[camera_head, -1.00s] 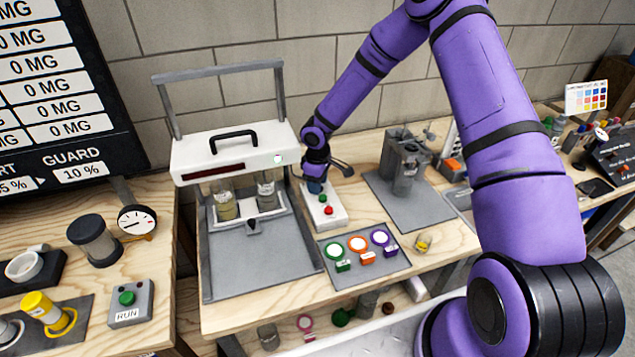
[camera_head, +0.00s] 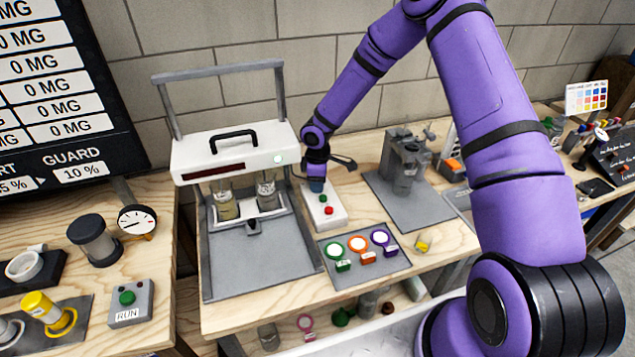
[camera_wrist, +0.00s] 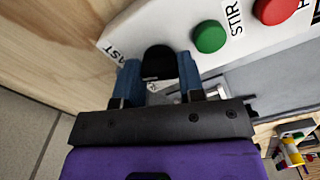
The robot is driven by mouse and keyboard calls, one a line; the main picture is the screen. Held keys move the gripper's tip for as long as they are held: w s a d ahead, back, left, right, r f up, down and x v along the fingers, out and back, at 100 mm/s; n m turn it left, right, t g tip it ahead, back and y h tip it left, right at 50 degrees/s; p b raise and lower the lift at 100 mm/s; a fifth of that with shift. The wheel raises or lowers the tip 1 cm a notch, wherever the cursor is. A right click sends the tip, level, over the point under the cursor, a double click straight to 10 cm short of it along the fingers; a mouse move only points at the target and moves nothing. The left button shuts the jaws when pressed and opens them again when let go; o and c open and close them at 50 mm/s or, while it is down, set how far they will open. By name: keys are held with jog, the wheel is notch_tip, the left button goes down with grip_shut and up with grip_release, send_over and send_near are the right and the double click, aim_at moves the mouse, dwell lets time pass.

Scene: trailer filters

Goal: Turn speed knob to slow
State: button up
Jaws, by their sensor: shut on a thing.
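The speed knob (camera_wrist: 158,62) is black and sits at the end of the white control box, between my two blue fingertips in the wrist view. My gripper (camera_wrist: 160,78) is shut on it. A label ending in "AST" shows beside it; any other label around the knob is hidden or unreadable. In the head view my gripper (camera_head: 316,185) points down at the far end of the white control box (camera_head: 335,212) and hides the knob there. A green button (camera_wrist: 209,36) and a red button (camera_wrist: 273,10) are on the same box, the green one labelled "STIR".
The white stirring machine (camera_head: 232,150) with glass jars stands left of the box. A grey mat (camera_head: 362,262) with several coloured ring items lies in front. A grey fixture (camera_head: 405,160) stands right. Bare wood shows between the box and the fixture's mat.

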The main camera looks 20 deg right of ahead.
jog(key=n, duration=1.2)
jog(key=shift+n, duration=0.3)
dwell(0.4)
jog(key=o, duration=0.7)
jog(key=shift+c, duration=0.2)
jog(key=shift+r, duration=0.15)
notch_tip(320, 180, up, 11)
jog(key=shift+f, duration=0.2)
